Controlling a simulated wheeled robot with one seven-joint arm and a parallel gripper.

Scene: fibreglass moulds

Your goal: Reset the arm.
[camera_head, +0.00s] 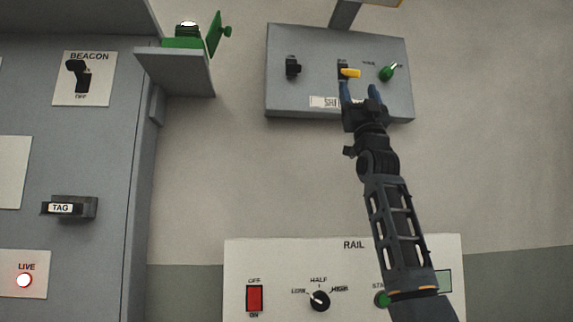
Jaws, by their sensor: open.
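My gripper (361,90) is open in front of a grey control box on the wall (290,100), in the upper right of the head view. Its two blue fingertips point up at the box, just below a yellow lever (350,73). The left finger is close under the yellow lever; I cannot tell whether it touches. A green knob or toggle (387,73) is up and right of the right finger. A black knob (292,67) is on the box's left. My arm reaches up from the lower right and hides part of the panel below.
A white RAIL panel (345,262) below has a red switch (254,299), a black dial (319,300) and a partly hidden green button (382,299). A grey cabinet at left carries a BEACON switch (80,78), a TAG holder (69,207) and a lit LIVE lamp (24,281). A shelf (176,75) juts out.

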